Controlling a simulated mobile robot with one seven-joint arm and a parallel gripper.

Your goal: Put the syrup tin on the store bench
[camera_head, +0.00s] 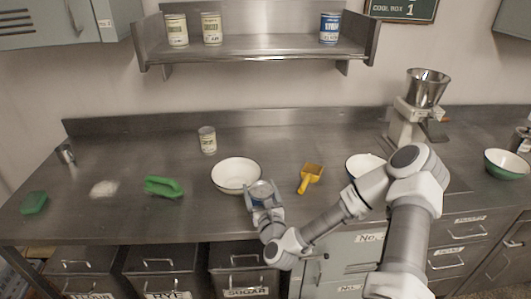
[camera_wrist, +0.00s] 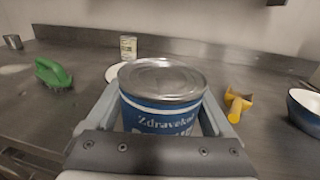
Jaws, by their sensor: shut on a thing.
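My gripper (camera_head: 264,204) is shut on a blue tin with a silver lid and white lettering, seen close in the wrist view (camera_wrist: 162,112). The lettering is partly hidden, and I cannot read the word syrup on it. The tin is upright between the fingers. In the head view its top (camera_head: 261,186) shows just right of a white bowl (camera_head: 236,175), over the front part of the steel bench (camera_head: 120,215). I cannot tell whether its base touches the bench. Another blue tin (camera_head: 329,28) stands at the right of the wall shelf.
A pale tin (camera_head: 207,140) stands behind the bowl. A green brush (camera_head: 163,187) lies left, a yellow scoop (camera_head: 309,178) right. Another white bowl (camera_head: 361,164) and a grinder (camera_head: 413,110) stand farther right. Two pale tins (camera_head: 177,31) share the shelf (camera_head: 265,45). Bare bench lies between brush and bowl.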

